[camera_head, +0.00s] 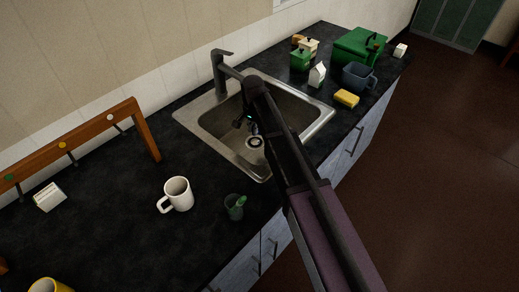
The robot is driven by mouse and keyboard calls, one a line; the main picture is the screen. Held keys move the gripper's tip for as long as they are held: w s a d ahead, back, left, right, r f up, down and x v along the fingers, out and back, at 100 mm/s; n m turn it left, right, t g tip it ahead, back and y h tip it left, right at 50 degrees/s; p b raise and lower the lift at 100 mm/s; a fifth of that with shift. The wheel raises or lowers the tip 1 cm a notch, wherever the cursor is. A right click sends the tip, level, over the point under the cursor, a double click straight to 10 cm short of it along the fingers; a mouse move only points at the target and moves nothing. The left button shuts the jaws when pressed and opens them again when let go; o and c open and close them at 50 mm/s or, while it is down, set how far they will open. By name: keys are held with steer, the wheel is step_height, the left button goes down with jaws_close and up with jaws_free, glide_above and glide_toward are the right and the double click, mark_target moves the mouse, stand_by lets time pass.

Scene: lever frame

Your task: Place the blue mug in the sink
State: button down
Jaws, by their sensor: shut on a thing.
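My gripper (246,121) is over the sink (218,122), pointing down into the basin. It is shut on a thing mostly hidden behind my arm. A small blue patch, which looks like part of the blue mug (254,129), shows just below the fingers. The mug's shape and handle cannot be made out, nor whether it touches the basin floor. The drain (256,142) shows just below it in the picture.
The faucet (221,62) stands behind the sink. A white mug (178,194), a dark cup (235,207) and a wooden rack (80,143) are to the left. A blue-grey handled container (357,76), yellow sponge (346,98) and green box (358,45) are to the right.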

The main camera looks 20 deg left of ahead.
steer(key=shift+f, duration=0.1)
stand_by(0.3)
step_height(320, 180, down, 6)
steer(key=b, duration=0.6)
stand_by(0.4)
steer(key=shift+f+b, duration=1.95)
steer(key=shift+b, duration=0.05)
steer(key=c, duration=0.7)
jaws_free()
steer(key=shift+r, duration=0.1)
step_height(320, 180, up, 12)
steer(key=p, duration=1.2)
steer(key=shift+d, duration=0.1)
